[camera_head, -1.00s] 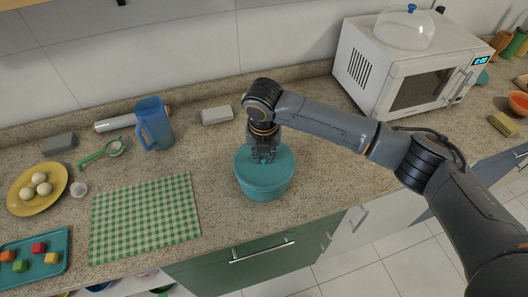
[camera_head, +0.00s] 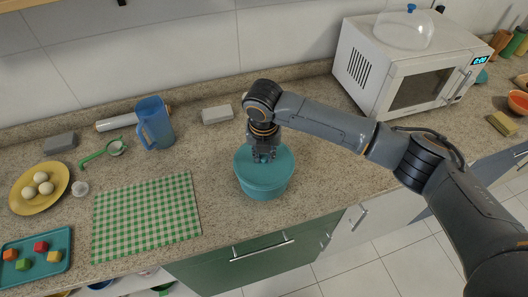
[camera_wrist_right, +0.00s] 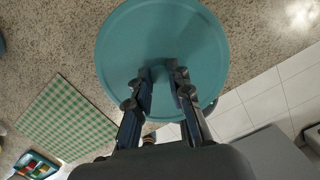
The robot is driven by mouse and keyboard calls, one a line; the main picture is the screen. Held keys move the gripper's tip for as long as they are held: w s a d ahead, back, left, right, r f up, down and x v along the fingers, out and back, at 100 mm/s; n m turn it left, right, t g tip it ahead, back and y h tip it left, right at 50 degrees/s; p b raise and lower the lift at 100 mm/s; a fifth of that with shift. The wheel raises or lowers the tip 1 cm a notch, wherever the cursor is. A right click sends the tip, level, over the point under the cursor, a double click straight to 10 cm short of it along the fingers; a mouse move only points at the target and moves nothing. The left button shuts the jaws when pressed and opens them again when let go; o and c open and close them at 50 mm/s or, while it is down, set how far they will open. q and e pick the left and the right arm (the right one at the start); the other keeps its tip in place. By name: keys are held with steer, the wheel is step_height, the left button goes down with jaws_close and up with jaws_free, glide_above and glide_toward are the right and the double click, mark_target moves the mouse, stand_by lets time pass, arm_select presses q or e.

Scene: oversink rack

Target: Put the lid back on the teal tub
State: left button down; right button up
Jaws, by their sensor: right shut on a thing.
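The teal tub (camera_head: 264,190) stands on the speckled counter, right of the checkered cloth. Its round teal lid (camera_head: 247,160) lies level over the tub's top and hides the inside. In the head view I see no clear gap between lid and rim, but I cannot tell if it is fully seated. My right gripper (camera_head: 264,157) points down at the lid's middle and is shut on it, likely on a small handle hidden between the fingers. In the right wrist view the lid (camera_wrist_right: 160,30) fills the top middle, with the right fingertips (camera_wrist_right: 162,73) over its centre. My left gripper is not in view.
A green checkered cloth (camera_head: 146,217) lies left of the tub. A blue pitcher (camera_head: 155,123), a grey-white block (camera_head: 217,115) and a green strainer (camera_head: 105,152) stand or lie behind it. A yellow plate (camera_head: 22,196) is far left. A microwave (camera_head: 405,75) stands back right.

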stand_by(0.3)
steer(key=o, duration=1.4)
steer(key=shift+c, duration=0.2)
steer(key=shift+r+p, duration=3.5)
steer(key=shift+p, duration=0.1)
steer(key=shift+c, duration=0.2)
jaws_close()
steer(key=shift+f, duration=0.25)
